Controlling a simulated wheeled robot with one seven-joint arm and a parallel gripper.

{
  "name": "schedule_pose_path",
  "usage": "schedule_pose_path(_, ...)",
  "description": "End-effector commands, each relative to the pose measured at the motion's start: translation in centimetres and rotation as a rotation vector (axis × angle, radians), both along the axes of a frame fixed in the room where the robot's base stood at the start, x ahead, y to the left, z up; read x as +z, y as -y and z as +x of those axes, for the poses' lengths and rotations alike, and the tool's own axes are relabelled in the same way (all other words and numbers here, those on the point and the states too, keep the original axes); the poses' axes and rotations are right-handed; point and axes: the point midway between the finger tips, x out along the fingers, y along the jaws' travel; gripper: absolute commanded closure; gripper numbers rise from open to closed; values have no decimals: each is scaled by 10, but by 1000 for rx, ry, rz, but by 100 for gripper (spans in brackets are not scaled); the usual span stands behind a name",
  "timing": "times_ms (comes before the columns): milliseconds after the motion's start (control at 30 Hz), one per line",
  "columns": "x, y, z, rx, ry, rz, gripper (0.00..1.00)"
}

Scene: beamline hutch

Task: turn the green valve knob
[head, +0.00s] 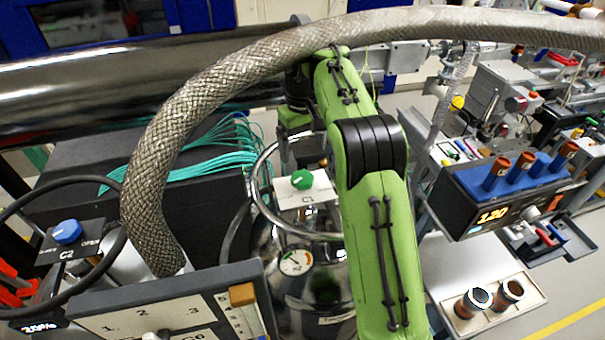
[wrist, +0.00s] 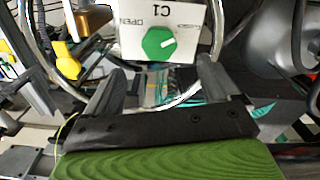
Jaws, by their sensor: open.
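The green valve knob (head: 302,179) sits on a white plate marked C1 (head: 290,190), above a shiny metal vessel. In the wrist view the green knob (wrist: 159,44) has a white pointer line, and its plate (wrist: 190,18) reads C1 and OPEN, upside down. My gripper (wrist: 158,85) is open and empty in the wrist view. Its two dark fingers stand apart below the knob in the picture, and neither appears to touch it.
A metal ring (head: 262,205) surrounds the C1 plate. A blue knob (head: 67,231) on a C2 plate is at left. A thick braided hose (head: 160,150) arches over the scene. A pressure gauge (head: 295,262) is on the vessel. A blue rack (head: 500,190) stands at right.

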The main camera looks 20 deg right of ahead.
Motion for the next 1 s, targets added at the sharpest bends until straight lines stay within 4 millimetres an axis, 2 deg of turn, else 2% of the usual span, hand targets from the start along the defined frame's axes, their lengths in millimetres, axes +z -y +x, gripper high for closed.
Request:
schedule_pose_path(33,-22,0,-1,1,-4,0,11)
schedule_pose_path(200,-64,0,0,0,-4,-1,11)
schedule_pose_path(300,-82,0,0,0,-3,0,11)
schedule_pose_path(467,-96,0,0,1,0,0,11)
schedule_pose_path(700,-96,0,0,0,2,1,11)
schedule_pose_path(767,-96,0,0,0,2,1,17)
schedule_pose_path(1000,-96,0,0,0,1,0,54)
